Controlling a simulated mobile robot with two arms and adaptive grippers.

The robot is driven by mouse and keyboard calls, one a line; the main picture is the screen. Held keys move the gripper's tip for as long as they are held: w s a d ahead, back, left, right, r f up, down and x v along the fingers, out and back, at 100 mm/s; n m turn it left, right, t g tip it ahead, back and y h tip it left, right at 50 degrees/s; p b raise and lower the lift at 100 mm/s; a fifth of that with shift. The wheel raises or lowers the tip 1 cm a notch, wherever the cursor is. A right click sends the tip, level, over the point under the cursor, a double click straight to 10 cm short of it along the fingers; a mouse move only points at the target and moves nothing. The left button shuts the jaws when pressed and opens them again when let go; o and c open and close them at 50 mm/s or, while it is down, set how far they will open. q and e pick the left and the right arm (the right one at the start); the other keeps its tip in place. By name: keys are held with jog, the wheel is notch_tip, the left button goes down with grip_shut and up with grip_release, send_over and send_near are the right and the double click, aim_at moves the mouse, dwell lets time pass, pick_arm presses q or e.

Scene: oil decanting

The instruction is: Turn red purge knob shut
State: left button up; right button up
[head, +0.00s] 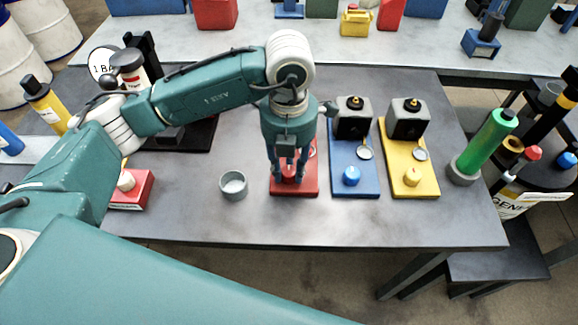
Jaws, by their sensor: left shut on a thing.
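The red purge knob (291,171) sits on the front part of a red base plate (305,190) near the middle of the grey table. My left gripper (290,172) reaches down from above and is shut on the red knob, with a finger on either side. The gripper and wrist hide most of the unit behind the knob. My right gripper is not in view.
A blue plate (367,190) with a blue knob (351,175) and a yellow plate (428,188) with a yellow knob (412,178) stand to the right. A grey cup (233,186) stands left. A green bottle (486,142) leans at the right edge.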

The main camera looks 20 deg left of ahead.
aim_at(288, 171)
pick_arm(q)
jog(key=o, duration=1.1)
jog(key=shift+o, duration=0.2)
jog(key=shift+r, duration=0.1)
notch_tip(288, 171, up, 12)
